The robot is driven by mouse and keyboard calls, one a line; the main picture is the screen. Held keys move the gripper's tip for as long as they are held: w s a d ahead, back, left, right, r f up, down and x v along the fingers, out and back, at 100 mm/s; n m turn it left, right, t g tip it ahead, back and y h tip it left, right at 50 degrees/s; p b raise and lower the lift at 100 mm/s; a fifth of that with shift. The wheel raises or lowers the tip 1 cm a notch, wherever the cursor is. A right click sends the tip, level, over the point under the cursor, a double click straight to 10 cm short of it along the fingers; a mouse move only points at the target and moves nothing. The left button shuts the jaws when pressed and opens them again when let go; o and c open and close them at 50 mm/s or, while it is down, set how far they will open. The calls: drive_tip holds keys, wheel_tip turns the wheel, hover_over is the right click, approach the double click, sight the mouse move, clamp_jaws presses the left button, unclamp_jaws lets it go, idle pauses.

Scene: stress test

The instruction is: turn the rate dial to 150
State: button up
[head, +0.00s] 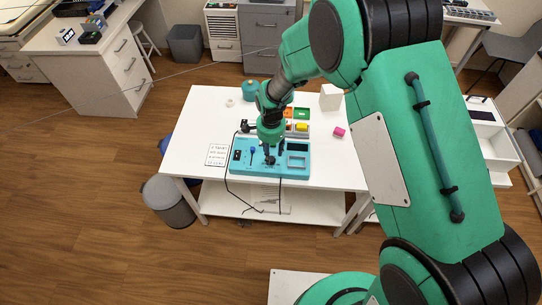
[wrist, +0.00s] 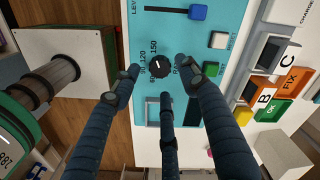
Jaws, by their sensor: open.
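The turquoise control panel (head: 234,169) lies on the white table, and its face fills the middle of the wrist view (wrist: 212,75). The rate dial (wrist: 160,67) is a round black knob with printed 90, 120 and 150 along its left and upper side in the wrist view. A small pale mark shows on the knob, but I cannot tell exactly which number it points at. My gripper (wrist: 160,78) is open, with its dark fingers spread around the dial and nothing held. I cannot tell whether any finger touches the knob. In the head view my gripper (head: 269,158) is over the panel.
The panel also has a blue slider (wrist: 197,12) and a white reset button (wrist: 217,40). A pink block (head: 339,131) and white box (head: 330,97) stand on the table's right. A printed card (head: 216,155) lies left.

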wheel_tip(320, 180, up, 9)
drive_tip(key=shift+f, duration=0.2)
idle(0.4)
drive_tip(key=shift+r, duration=0.1)
wheel_tip(320, 180, up, 13)
drive_tip(key=n+t, duration=0.1)
drive_tip(key=n, duration=0.1)
hover_over(272, 159)
drive_tip(key=s+d, duration=0.2)
drive_tip(key=d, duration=0.5)
drive_tip(key=s+d+r+n+t+b, duration=0.1)
drive_tip(key=s+d+r+n+t, duration=0.1)
drive_tip(key=s+d+r, duration=0.45)
drive_tip(key=s+d+r+n+t, duration=0.1)
drive_tip(key=s+d+r+n, duration=0.1)
drive_tip(key=s+d+r, duration=0.3)
drive_tip(key=s+d+r+n+t+b, duration=0.1)
drive_tip(key=s+d+r, duration=0.5)
drive_tip(key=s, duration=0.7)
drive_tip(key=shift+s+d+n+t+b, duration=0.2)
drive_tip(key=shift+d+n+t+b, duration=0.1)
drive_tip(key=shift+d+n, duration=0.7)
